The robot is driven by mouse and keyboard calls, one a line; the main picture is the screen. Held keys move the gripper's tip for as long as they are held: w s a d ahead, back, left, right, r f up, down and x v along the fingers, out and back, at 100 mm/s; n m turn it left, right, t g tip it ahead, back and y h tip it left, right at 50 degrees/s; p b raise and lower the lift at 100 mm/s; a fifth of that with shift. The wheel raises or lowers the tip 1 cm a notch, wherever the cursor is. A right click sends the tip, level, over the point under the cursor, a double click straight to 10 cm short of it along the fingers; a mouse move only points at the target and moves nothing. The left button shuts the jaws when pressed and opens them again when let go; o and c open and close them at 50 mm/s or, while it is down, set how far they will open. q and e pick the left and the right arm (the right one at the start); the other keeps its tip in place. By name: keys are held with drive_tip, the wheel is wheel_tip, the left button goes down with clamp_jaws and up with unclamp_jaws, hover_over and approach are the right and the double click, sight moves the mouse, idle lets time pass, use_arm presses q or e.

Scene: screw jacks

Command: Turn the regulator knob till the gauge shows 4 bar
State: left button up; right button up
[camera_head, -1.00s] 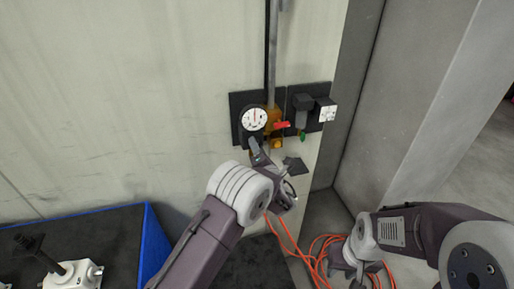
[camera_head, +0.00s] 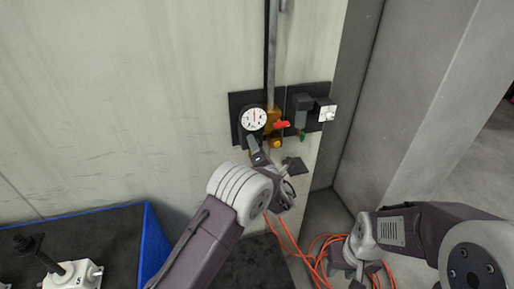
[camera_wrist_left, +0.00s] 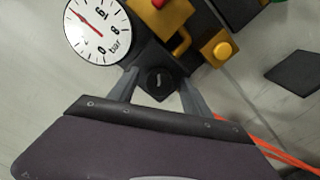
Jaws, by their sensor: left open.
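The round white gauge (camera_head: 253,118) hangs on a black wall plate; its red needle points up in the head view. In the left wrist view the gauge (camera_wrist_left: 97,28) appears turned, with 6, 8, 0 and "bar" readable; its needle points to the upper left. The black regulator knob (camera_wrist_left: 154,82) is below the gauge. My left gripper (camera_wrist_left: 160,84) is open, with one finger on each side of the knob; I cannot tell whether they touch it. In the head view my left gripper (camera_head: 257,150) partly hides that area. My right gripper (camera_head: 352,272) hangs low, its jaws unclear.
Orange hose (camera_head: 318,248) lies below. A blue-edged table (camera_head: 150,240) stands at lower left.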

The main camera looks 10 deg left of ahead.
use_arm(q)
drive_tip(key=b+v, duration=0.4)
drive_tip(key=v, duration=0.5)
